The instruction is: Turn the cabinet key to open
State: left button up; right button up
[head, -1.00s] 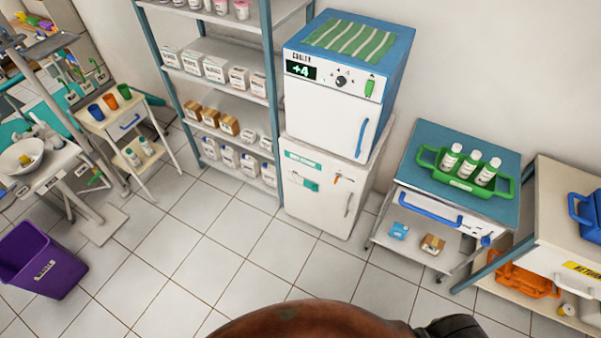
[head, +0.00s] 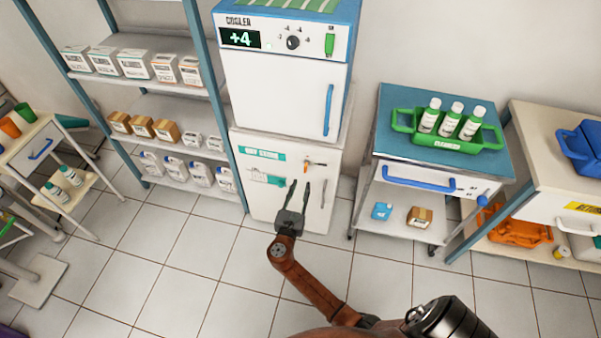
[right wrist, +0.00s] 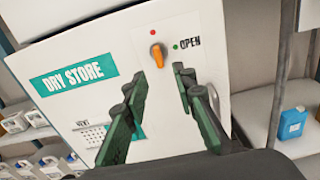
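The white cabinet (head: 262,205) with a green "DRY STORE" label stands under the cooler; it fills much of the right wrist view (right wrist: 100,50). Its orange key (head: 306,167) is on the upper right of the front, and it shows in the right wrist view (right wrist: 157,53) between a red dot above and a green dot marked "OPEN" to its right. My right gripper (head: 300,184) is open and empty in front of the cabinet, with its fingers (right wrist: 160,92) pointing toward the key, apart from it. My left gripper is not in view.
The cooler (head: 280,90) sits on top of the cabinet. A shelf rack (head: 160,100) stands at left. A cart (head: 385,165) with a green tray (head: 445,143) of bottles stands at right. The tiled floor in front is clear.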

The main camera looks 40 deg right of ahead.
aim_at(305, 171)
jog(key=x, duration=0.2)
jog(key=b+x, duration=0.1)
jog(key=x, duration=0.1)
jog(key=r+b+x, duration=0.1)
jog(key=x, duration=0.1)
jog(key=shift+w+d+f, duration=0.1)
jog(key=shift+w+d, duration=0.05)
jog(key=shift+w, duration=0.1)
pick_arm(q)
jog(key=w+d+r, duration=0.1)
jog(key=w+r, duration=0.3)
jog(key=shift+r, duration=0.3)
pick_arm(e)
jog(key=shift+w+d, duration=0.35)
jog(key=shift+d, duration=0.1)
jog(key=shift+c, duration=0.2)
grip_shut()
